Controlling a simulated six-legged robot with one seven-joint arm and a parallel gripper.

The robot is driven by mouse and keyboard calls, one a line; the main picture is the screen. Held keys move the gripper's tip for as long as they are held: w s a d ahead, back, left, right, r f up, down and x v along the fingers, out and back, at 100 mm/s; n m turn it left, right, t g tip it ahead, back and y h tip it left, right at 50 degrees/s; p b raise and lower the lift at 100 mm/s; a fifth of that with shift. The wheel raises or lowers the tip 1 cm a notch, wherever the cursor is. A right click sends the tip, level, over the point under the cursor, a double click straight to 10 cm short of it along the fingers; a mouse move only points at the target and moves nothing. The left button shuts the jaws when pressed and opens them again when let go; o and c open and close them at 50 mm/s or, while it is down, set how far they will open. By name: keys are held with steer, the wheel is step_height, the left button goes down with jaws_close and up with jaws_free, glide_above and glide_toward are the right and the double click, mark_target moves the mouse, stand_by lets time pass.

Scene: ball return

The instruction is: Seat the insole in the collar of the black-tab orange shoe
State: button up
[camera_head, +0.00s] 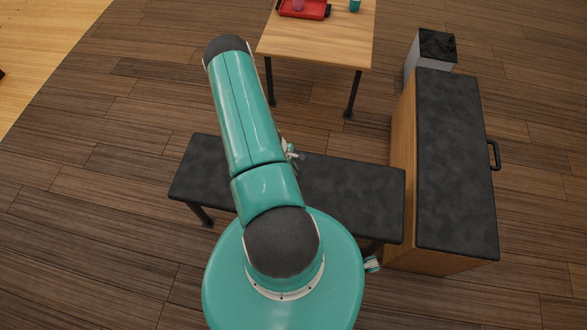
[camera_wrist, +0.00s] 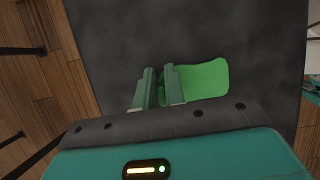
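In the wrist view a bright green flat piece (camera_wrist: 206,80), which looks like the insole, lies on a dark bench top (camera_wrist: 110,40). My gripper (camera_wrist: 159,72) points at the same surface, just left of the green piece. No orange shoe with a black tab shows in either view.
The dark bench (camera_head: 350,195) stands before my body. A cabinet with a dark top (camera_head: 455,160) and side handle is at its right, with a dark-topped box (camera_head: 437,45) behind.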

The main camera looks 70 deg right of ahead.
steer(key=o, duration=0.3)
steer(key=shift+r, duration=0.1)
steer(key=v, duration=1.2)
steer(key=shift+r, duration=0.15)
